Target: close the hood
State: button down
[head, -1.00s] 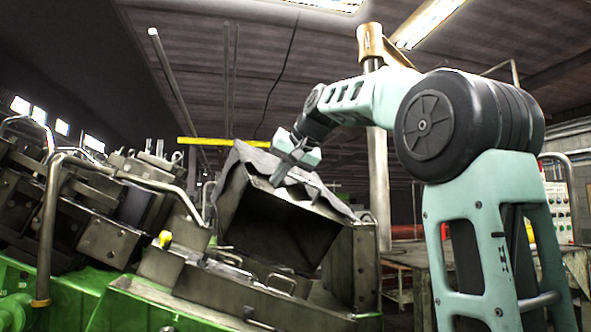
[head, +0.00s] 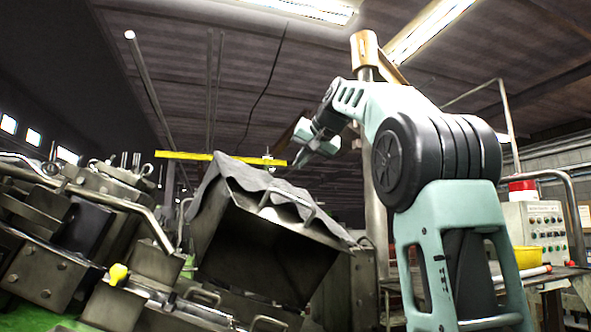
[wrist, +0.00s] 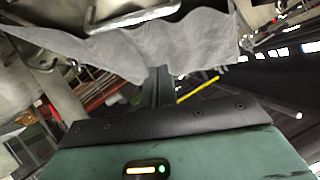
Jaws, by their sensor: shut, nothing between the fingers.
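The hood (head: 268,245) is a dark metal box-like cover with a grey crumpled sheet along its top edge. In the head view it stands raised and tilted in the middle, its dark hollow side facing me. A bar handle (head: 301,204) sits at its upper edge; a metal handle also shows in the wrist view (wrist: 130,19), by the hanging grey sheet. My gripper (head: 291,171) is above the hood's upper edge. Its fingers (wrist: 158,86) are shut and empty, just below the sheet in the wrist view; I cannot tell whether they touch it.
The machine's metal blocks and bent pipe rails (head: 115,205) fill the left. A yellow beam (head: 205,156) runs behind the hood. A post (head: 381,200) stands close behind my arm. A control box (head: 538,230) and a yellow bin (head: 527,258) are at the right.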

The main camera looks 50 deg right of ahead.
jog(key=p, duration=0.2)
send_over(287, 196)
jog(key=w+d, duration=0.3)
notch_tip(287, 196, down, 4)
jog(key=shift+s+a+f, duration=0.3)
jog(key=shift+s+a, duration=0.2)
jog(key=shift+s, duration=0.05)
jog(key=shift+s+a+f, duration=0.3)
jog(key=shift+s+a, duration=0.2)
jog(key=shift+s+a+f, duration=0.4)
jog(key=shift+a+f, duration=0.05)
jog(key=shift+f, duration=0.15)
jog(key=shift+f, duration=0.1)
